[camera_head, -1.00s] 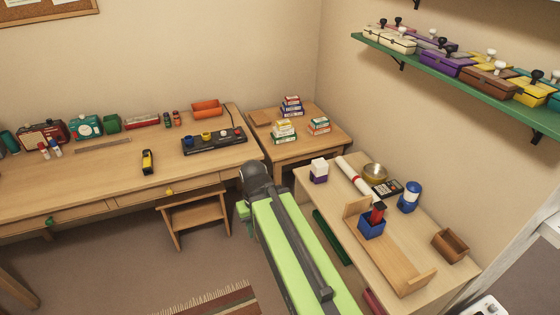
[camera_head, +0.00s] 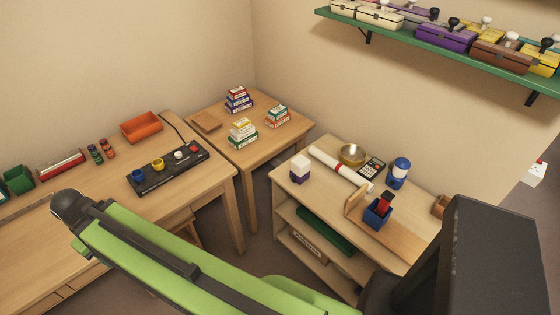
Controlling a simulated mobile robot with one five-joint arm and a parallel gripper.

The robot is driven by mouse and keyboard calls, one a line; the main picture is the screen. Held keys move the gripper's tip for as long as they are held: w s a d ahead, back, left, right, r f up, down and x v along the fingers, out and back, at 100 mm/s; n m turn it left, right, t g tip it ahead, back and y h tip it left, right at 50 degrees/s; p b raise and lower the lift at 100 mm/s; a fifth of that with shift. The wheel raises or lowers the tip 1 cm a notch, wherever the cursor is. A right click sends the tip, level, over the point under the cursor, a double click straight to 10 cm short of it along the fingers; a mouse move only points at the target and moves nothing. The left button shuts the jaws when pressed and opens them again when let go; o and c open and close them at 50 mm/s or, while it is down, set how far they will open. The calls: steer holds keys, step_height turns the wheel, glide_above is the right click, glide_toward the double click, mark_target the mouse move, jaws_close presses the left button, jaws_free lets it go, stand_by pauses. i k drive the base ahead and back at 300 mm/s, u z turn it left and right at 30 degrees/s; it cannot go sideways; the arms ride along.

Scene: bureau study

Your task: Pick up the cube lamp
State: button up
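A small cube-shaped object with a white top and purple base, which looks like the cube lamp (camera_head: 300,168), stands upright on the left end of the low wooden shelf unit (camera_head: 322,205). Nothing touches it, and it is fully visible. My green arm reaches across the lower picture to a dark rounded joint at the left, well away from the cube lamp. No gripper fingers show, so the gripper is out of view.
Beside the cube lie a white paper roll (camera_head: 335,165), a brass bowl (camera_head: 351,155), a calculator (camera_head: 371,166), a blue jar (camera_head: 398,172) and a blue cup (camera_head: 377,213) in a wooden holder. A side table (camera_head: 270,135) holds stacked boxes. A green wall shelf (camera_head: 480,68) hangs above.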

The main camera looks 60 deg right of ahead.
mark_target(300, 166)
steer(key=z, duration=0.5)
steer(key=i, duration=1.15)
steer(key=z, duration=0.65)
steer(key=k, duration=0.8)
steer(key=z, duration=0.2)
steer(key=i, duration=0.75)
steer(key=u, duration=0.05)
